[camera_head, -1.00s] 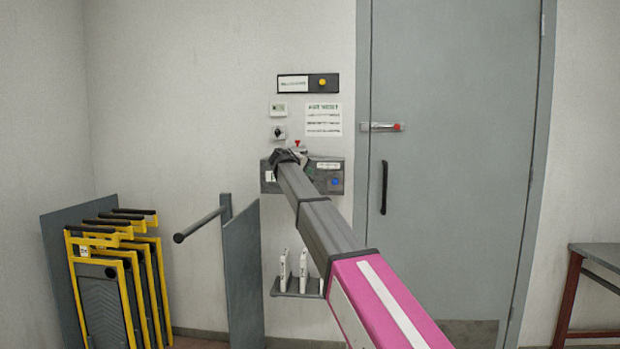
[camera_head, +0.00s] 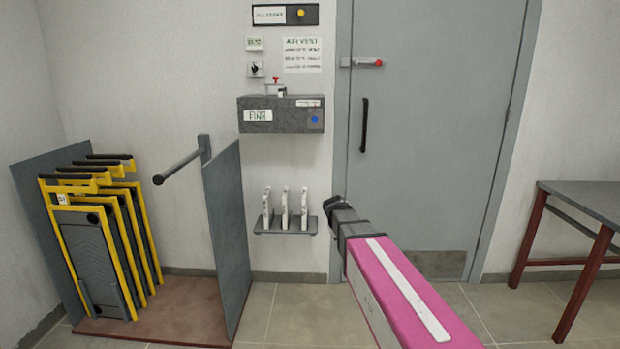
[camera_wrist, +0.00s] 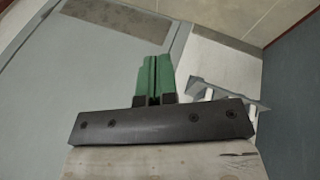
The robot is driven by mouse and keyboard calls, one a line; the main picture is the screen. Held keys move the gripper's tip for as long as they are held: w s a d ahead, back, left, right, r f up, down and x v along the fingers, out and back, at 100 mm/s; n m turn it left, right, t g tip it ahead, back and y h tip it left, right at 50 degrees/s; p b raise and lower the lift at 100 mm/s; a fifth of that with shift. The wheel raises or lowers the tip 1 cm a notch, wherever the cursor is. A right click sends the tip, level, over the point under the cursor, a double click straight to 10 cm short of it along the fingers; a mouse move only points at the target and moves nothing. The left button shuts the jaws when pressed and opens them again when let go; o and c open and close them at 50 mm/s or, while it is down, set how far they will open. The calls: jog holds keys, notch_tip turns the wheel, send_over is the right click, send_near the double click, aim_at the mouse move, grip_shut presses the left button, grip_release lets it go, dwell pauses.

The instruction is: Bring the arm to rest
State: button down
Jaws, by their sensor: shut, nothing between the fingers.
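My gripper shows in the wrist view, with its two green fingers (camera_wrist: 154,77) together and nothing between them. A dark bar with screws spans the picture just below the fingers. In the head view my arm (camera_head: 395,285) reaches up from the lower right and ends in front of the lower part of the grey door. The gripper's fingers cannot be made out there. The arm's end is apart from the grey control box (camera_head: 275,118) on the wall, to the lower right of it.
A small shelf (camera_head: 285,228) with white upright pieces sits left of my arm. A rack of yellow-framed plates (camera_head: 105,240) stands at the left beside a grey panel (camera_head: 228,240). A table (camera_head: 590,200) stands at the right. The grey door (camera_head: 430,130) is closed.

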jog(key=s+d+f+m+g+y, duration=0.1)
jog(key=s+d+f, duration=0.1)
jog(key=s+f, duration=0.4)
jog(key=s+d+f+m+g+y, duration=0.2)
jog(key=s+f, duration=0.4)
jog(key=s, duration=0.9)
jog(key=shift+s+d+f+g+y, duration=0.25)
jog(key=shift+d+g+y, duration=0.05)
jog(key=shift+d, duration=0.3)
